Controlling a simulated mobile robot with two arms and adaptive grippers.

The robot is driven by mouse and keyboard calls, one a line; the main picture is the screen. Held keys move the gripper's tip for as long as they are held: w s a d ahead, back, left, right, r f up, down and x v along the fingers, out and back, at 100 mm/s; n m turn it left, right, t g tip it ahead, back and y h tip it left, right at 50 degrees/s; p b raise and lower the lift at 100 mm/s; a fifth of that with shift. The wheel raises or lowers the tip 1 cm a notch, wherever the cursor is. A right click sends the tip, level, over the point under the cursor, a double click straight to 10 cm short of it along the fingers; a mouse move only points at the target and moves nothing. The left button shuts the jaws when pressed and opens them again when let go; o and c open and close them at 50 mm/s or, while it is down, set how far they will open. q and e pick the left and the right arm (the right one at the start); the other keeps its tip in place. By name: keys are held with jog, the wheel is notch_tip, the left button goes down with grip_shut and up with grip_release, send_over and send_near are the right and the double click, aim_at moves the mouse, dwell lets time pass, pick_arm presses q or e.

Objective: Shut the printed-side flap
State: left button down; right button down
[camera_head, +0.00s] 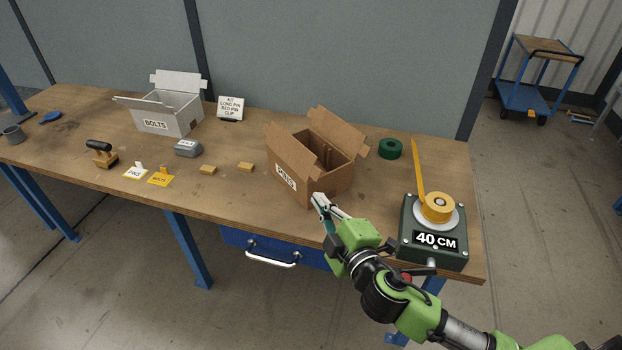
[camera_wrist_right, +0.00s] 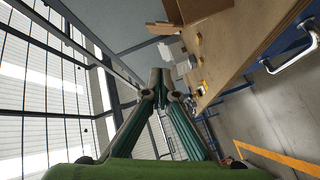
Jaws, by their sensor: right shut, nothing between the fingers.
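A brown open-top cardboard box (camera_head: 330,185) labelled PINS stands on the workbench near its front edge. Its printed side (camera_head: 286,178) faces front-left. A wide far flap (camera_head: 338,130) stands up, and a small flap (camera_head: 361,148) sticks out at the right. Cardboard along the printed side's top edge (camera_head: 288,152) looks like its flap, but I cannot tell its exact angle. My right gripper (camera_head: 317,199) is shut and empty at the box's near corner; contact is unclear. In the right wrist view, the box (camera_wrist_right: 200,8) shows at the top, beyond the shut fingers.
A green tape dispenser (camera_head: 432,243) marked 40 CM stands right of the box, beside my right arm. A green tape roll (camera_head: 391,149) lies behind. A white BOLTS box (camera_head: 168,112), yellow blocks (camera_head: 246,167) and a drill-like tool (camera_head: 102,155) are leftward on the workbench (camera_head: 225,190).

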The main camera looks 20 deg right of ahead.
jog(key=w+d+f+p, duration=0.1)
jog(key=w, duration=0.4)
jog(key=w+d+f+p, duration=0.1)
jog(key=w+p, duration=0.1)
jog(key=w, duration=0.4)
jog(key=shift+d+f, duration=0.25)
jog(key=shift+f, duration=0.15)
jog(key=shift+w, duration=0.1)
